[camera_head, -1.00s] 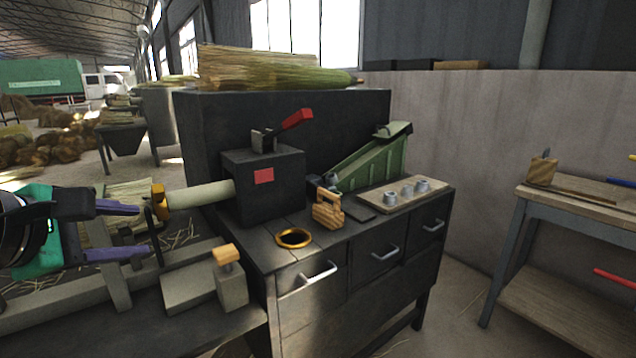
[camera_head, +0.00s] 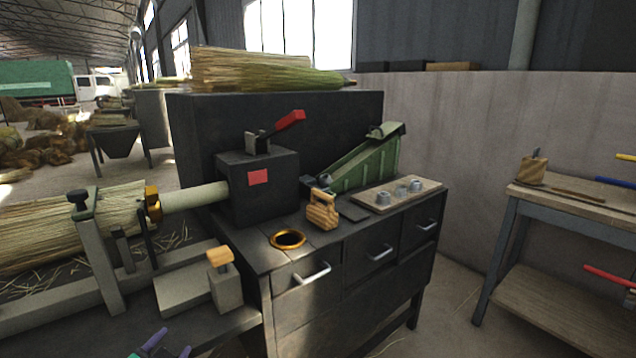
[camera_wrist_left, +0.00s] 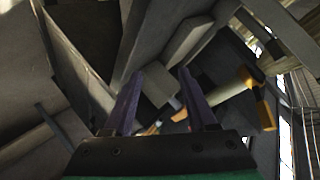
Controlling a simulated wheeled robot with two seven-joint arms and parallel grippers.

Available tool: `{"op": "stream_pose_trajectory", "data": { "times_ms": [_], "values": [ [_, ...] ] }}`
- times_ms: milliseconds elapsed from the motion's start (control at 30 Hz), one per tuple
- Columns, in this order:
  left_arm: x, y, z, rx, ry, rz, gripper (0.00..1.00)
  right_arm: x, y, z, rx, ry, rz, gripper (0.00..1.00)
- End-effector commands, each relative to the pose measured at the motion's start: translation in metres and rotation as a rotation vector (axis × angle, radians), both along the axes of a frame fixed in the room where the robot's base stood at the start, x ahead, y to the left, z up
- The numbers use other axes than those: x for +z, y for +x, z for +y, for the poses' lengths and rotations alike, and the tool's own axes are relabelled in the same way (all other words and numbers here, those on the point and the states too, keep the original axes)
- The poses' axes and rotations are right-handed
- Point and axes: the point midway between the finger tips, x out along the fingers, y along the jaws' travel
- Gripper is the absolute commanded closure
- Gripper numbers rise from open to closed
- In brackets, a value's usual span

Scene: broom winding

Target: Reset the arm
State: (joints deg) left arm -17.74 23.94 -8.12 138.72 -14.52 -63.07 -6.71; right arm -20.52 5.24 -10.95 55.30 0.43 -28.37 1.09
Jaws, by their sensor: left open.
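My right gripper is in neither view.
A dark drawer cabinet (camera_head: 385,278) carries a gold ring (camera_head: 288,239), a wooden block tool (camera_head: 322,210) and a board with metal pieces (camera_head: 432,185). A grey block with a wooden knob (camera_head: 226,290) sits on the bed. A side table (camera_head: 590,215) stands right, with open floor between.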

Motion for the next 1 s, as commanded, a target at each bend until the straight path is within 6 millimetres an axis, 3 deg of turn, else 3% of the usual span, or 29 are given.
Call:
{"op": "stream_pose_trajectory", "data": {
  "times_ms": [33, 100, 200, 400, 567, 733, 867, 1000],
  "values": [
    [-0.032, -0.018, -0.002, 0.044, -0.085, 0.105, 0.43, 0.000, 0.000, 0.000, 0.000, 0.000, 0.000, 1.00],
    [-0.068, -0.045, -0.006, 0.101, -0.185, 0.240, 0.43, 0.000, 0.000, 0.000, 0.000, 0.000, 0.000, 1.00],
    [-0.109, -0.083, -0.017, 0.169, -0.300, 0.412, 0.43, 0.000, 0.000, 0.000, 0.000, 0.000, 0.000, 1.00],
    [-0.161, -0.159, -0.045, 0.278, -0.489, 0.715, 0.43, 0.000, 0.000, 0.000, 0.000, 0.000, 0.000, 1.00],
    [-0.228, -0.152, -0.048, 0.288, -0.482, 0.759, 0.43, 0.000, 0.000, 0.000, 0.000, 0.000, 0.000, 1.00],
    [-0.309, -0.158, -0.048, 0.295, -0.473, 0.797, 0.43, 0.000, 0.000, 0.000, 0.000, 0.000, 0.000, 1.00],
    [-0.376, -0.179, -0.046, 0.302, -0.465, 0.833, 0.43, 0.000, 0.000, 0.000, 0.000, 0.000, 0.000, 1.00],
    [-0.438, -0.216, -0.041, 0.310, -0.454, 0.869, 0.43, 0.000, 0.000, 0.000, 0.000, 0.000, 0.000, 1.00]
  ]
}}
